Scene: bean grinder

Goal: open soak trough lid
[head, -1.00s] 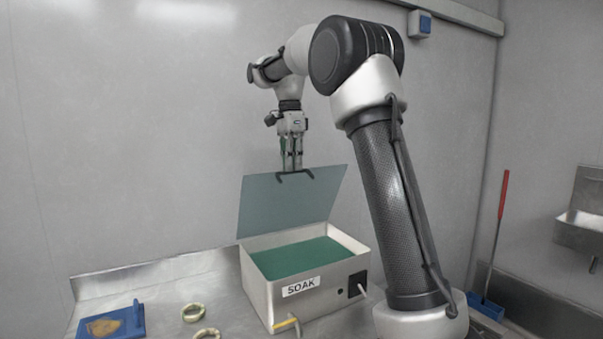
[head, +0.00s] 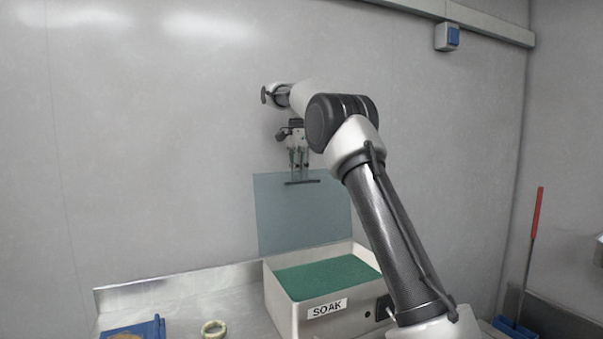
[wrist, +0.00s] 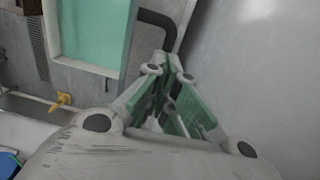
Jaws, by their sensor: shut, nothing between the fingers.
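The soak trough (head: 290,312) is a pale metal box with a SOAK label and green contents, on the counter. Its blue-grey see-through lid (head: 278,225) stands open, about upright at the back edge. A dark bar handle (head: 302,182) crosses the lid near its top. My gripper (head: 299,176) points down at that handle; its fingers are shut and empty. I cannot tell whether they touch the handle. In the wrist view the shut fingertips (wrist: 168,62) are beside a dark curved bar (wrist: 160,20), with the trough's green interior (wrist: 95,30) to the left.
A blue tray (head: 150,328) and a pale ring (head: 213,328) lie on the counter (head: 240,305) left of the trough. The wall (head: 170,150) is close behind the lid.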

